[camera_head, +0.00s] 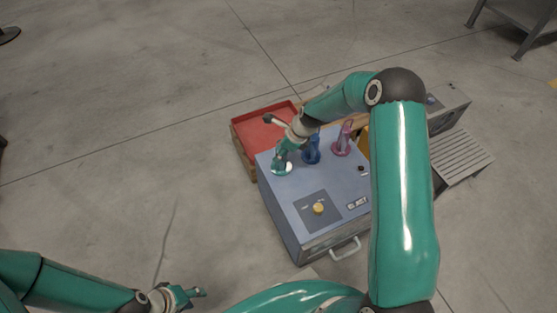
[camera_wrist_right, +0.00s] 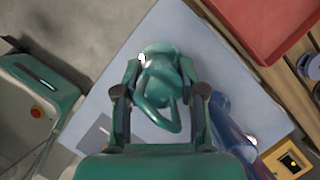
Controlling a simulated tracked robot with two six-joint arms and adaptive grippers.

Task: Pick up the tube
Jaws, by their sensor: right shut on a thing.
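A teal tube with a looped handle (camera_wrist_right: 158,88) is between the fingers of my right gripper (camera_wrist_right: 160,72) in the right wrist view. In the head view its round base (camera_head: 282,169) shows at the left corner of the grey-blue box top (camera_head: 285,202), with my right gripper (camera_head: 285,150) over it. I cannot tell whether the base touches the box. A blue tube (camera_head: 311,150) and a pink tube (camera_head: 343,140) stand on the same top to the right. My left gripper (camera_head: 188,293) is low at the left, empty and away from the box; its opening is unclear.
A red tray (camera_head: 250,130) lies behind the box, at its left. The box top has a yellow knob (camera_head: 319,208), and a handle (camera_head: 345,250) is on its front. A grey slatted unit (camera_head: 460,155) stands to the right. Floor at the left is clear.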

